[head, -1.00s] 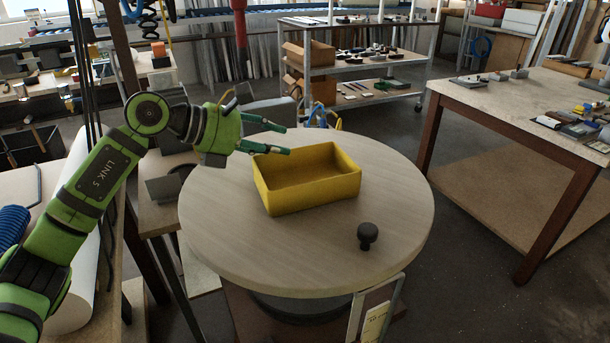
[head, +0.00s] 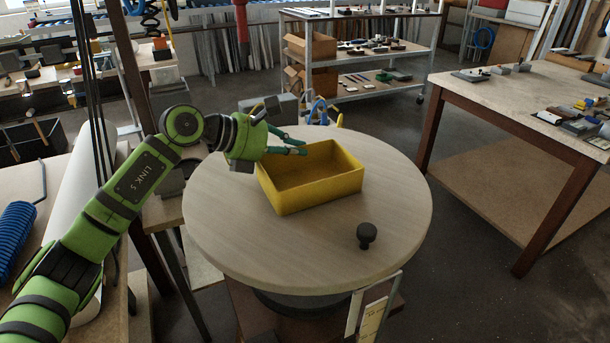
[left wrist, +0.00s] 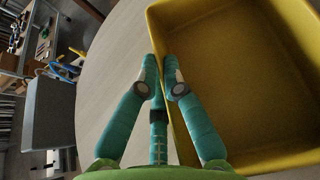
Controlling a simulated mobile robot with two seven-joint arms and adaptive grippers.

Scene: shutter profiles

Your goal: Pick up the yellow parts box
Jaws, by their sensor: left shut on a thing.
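The yellow parts box (head: 318,190) is an open, empty rectangular tray standing upright on the round wooden table (head: 225,245). My left gripper (head: 300,146) is at the box's far left corner in the head view, its fingers shut on the box wall. In the left wrist view my left gripper (left wrist: 162,84) has one finger on each side of the wall of the yellow box (left wrist: 235,75). The box still appears to rest on the table. My right gripper is in neither view.
A black knob-shaped piece (head: 366,235) stands on the round table in front of the box. A workbench (head: 500,100) with small parts is at the right. A shelf cart (head: 370,62) stands behind. The table's front area is otherwise clear.

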